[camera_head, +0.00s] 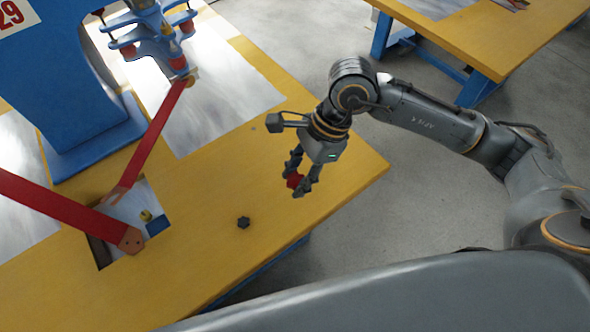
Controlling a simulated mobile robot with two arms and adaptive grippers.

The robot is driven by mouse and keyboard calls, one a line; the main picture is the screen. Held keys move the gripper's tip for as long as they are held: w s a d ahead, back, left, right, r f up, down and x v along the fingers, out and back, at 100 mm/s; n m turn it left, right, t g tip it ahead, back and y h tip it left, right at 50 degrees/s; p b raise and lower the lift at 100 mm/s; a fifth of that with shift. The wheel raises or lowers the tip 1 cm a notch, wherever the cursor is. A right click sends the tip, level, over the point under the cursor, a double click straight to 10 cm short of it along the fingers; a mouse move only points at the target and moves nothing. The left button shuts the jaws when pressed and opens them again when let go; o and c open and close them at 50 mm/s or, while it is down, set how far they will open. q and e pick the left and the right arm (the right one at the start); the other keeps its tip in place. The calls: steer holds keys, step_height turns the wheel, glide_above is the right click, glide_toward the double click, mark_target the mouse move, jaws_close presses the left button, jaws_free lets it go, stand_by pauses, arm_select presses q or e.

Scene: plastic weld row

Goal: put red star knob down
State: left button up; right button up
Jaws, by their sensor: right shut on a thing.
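The red star knob (294,181) is between the fingertips of my right gripper (299,184). The gripper is shut on it and points down over the right part of the yellow table (215,200). The fingers cover part of the knob. I cannot tell whether the knob touches the table top or hangs just above it. My left gripper is not in view.
A dark star-shaped knob (243,222) lies on the table to the lower left. A blue machine (85,75) with red bars (155,130) stands at the left, by a cut-out (125,222) with small parts. Bare table surrounds the gripper; the right edge is close.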

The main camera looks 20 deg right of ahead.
steer(key=m, duration=0.2)
steer(key=f+t, duration=0.1)
steer(key=shift+w+a+m, duration=0.25)
steer(key=shift+m, duration=0.15)
steer(key=w+d+f, duration=0.1)
steer(key=w+f, duration=0.2)
steer(key=w, duration=0.1)
steer(key=w+d+f+p, duration=0.1)
steer(key=w+d+f, duration=0.1)
steer(key=w+f, duration=0.1)
steer(key=w+d+f+p, duration=0.1)
steer(key=w+f, duration=0.2)
steer(key=w, duration=0.2)
steer(key=shift+w+d, duration=0.1)
steer(key=shift+d, duration=0.15)
steer(key=shift+w+d+f, duration=0.1)
steer(key=shift+w+f, duration=0.2)
steer(key=shift+f, duration=0.1)
step_height(320, 180, down, 2)
steer(key=shift+f+p, duration=0.1)
steer(key=shift+p, duration=0.65)
steer(key=shift+w+f, duration=0.1)
steer(key=shift+f, duration=0.55)
steer(key=o, duration=1.1)
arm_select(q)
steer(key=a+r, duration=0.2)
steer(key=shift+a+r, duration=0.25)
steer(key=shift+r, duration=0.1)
